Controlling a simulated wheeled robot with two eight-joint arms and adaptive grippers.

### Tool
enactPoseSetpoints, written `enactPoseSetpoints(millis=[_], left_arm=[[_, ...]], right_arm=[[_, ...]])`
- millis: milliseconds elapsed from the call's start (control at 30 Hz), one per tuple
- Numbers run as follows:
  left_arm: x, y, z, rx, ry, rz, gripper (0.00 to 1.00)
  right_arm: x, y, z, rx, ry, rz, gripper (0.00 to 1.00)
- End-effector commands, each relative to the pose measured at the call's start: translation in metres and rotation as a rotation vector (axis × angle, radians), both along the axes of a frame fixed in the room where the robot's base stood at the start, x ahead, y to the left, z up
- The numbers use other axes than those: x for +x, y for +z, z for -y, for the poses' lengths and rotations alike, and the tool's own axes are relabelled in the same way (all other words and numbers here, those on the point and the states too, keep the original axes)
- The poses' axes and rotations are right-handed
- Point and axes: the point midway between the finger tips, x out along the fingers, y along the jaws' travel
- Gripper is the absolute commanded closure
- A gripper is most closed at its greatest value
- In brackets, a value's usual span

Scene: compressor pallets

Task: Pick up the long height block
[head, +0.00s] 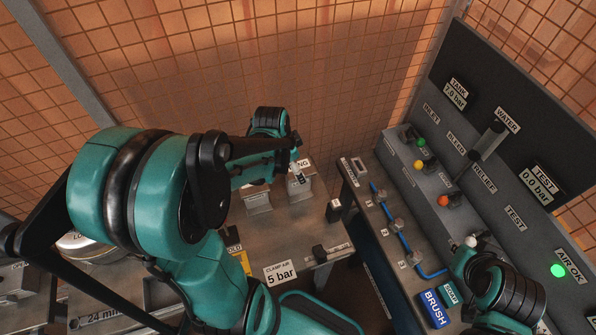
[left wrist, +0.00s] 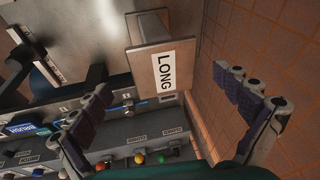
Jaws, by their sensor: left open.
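The long height block (left wrist: 143,62) shows in the left wrist view as a grey-brown piece with a white LONG label, at the top middle. In the head view the block (head: 307,184) stands on the bench, its label partly covered by my left gripper (head: 297,172). My left gripper also shows in the left wrist view (left wrist: 160,84), open, with one dark-padded finger on each side of the label and visible space between the fingers and the block. Nothing is held. My right arm is at the lower right of the head view; I see no right fingers there.
A similar block (head: 258,202) stands just left of the long one. A black knob (head: 319,253) and the CLAMP AIR sign (head: 281,273) are at the bench front. The valve panel (head: 432,190) with coloured knobs stands right. A mesh wall (head: 330,75) rises behind.

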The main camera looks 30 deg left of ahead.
Motion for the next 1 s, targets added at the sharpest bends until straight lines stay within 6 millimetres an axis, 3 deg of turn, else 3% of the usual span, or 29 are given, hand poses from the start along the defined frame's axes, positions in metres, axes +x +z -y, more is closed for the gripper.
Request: enactPoseSetpoints(millis=[133, 633, 967, 1000], left_arm=[[0.003, -0.008, -0.007, 0.003, -0.038, -0.015, 0.00], [0.022, -0.074, -0.005, 0.003, -0.042, -0.015, 0.00], [0.024, -0.080, -0.005, 0.003, -0.041, -0.015, 0.00], [0.024, -0.080, -0.005, 0.003, -0.041, -0.015, 0.08]], right_arm=[[0.000, 0.005, 0.000, 0.000, 0.000, 0.000, 1.00], [0.000, -0.017, 0.000, 0.000, 0.000, 0.000, 1.00], [0.000, -0.018, 0.000, 0.000, 0.000, 0.000, 1.00], [0.000, -0.018, 0.000, 0.000, 0.000, 0.000, 1.00]])
